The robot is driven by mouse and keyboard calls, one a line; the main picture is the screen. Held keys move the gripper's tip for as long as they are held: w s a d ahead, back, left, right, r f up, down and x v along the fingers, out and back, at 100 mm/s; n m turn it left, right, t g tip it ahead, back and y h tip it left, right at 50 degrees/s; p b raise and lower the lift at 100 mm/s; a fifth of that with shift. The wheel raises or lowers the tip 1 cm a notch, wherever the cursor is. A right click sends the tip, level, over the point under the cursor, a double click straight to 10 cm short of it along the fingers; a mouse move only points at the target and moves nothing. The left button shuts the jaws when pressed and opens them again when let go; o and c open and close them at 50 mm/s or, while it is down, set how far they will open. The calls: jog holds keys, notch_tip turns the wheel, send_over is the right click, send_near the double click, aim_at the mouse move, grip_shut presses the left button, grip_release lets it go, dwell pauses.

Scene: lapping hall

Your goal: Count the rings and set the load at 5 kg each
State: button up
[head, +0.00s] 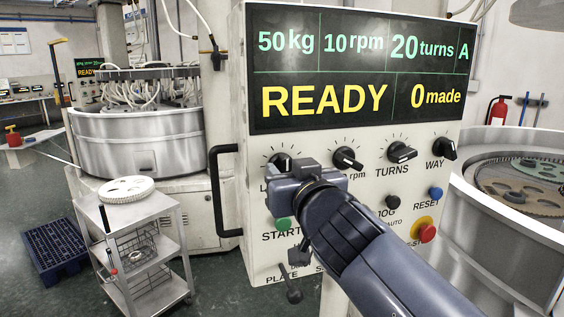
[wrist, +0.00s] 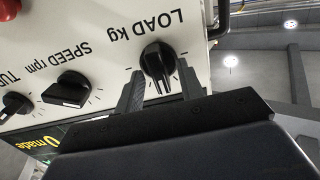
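The load knob, marked LOAD kg, is black and shows in the wrist view (wrist: 158,60). My gripper (wrist: 161,80) has its two fingers spread on either side of this knob, with a small gap visible at each side. In the head view my gripper (head: 293,172) covers most of the load knob and its label. The display (head: 355,70) reads 50 kg, 10 rpm, 20 turns, A, READY and 0 made. Toothed discs (head: 518,192) lie in the round machine (head: 490,225) at the right; I cannot make out rings to count there.
The speed knob (head: 347,158), turns knob (head: 401,152) and way knob (head: 442,149) sit right of the load knob. Below are the green start button (head: 283,224) and red stop button (head: 424,230). A cart (head: 168,210) carrying a white toothed disc (head: 127,190) stands at the left.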

jog(key=shift+c, duration=0.2)
grip_shut()
dwell(0.3)
jog(key=n, duration=1.1)
jog(key=shift+a+f+n+b, duration=0.15)
jog(key=shift+a+n+b, duration=0.1)
jog(key=shift+n+b, duration=0.1)
dwell(0.6)
